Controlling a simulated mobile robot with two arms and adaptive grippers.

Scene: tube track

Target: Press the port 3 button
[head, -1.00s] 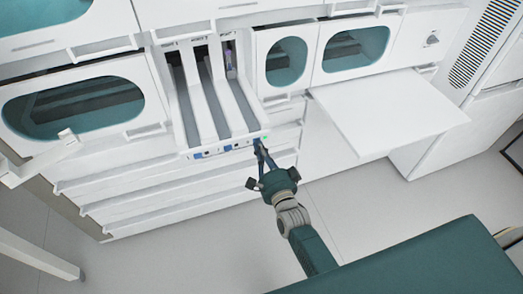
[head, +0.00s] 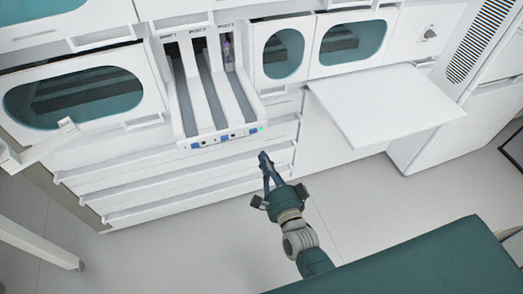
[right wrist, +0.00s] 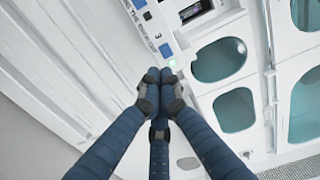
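The port 3 button is a small blue square at the right end of the tube track's front panel (head: 222,138), beside a lit green light (head: 262,129). In the right wrist view the blue button (right wrist: 166,50) sits next to the number 3, just beyond the fingertips, with the green light (right wrist: 172,63) close to them. My right gripper (head: 264,157) is below and in front of the panel, apart from it. Its fingers are together and empty, as the right wrist view also shows (right wrist: 159,76). My left gripper is out of view.
Three track lanes run back to ports 1, 2 and 3; a purplish tube (head: 226,50) stands at the back of the port 3 lane. A white shelf (head: 385,105) juts out to the right. Open floor lies below the panel.

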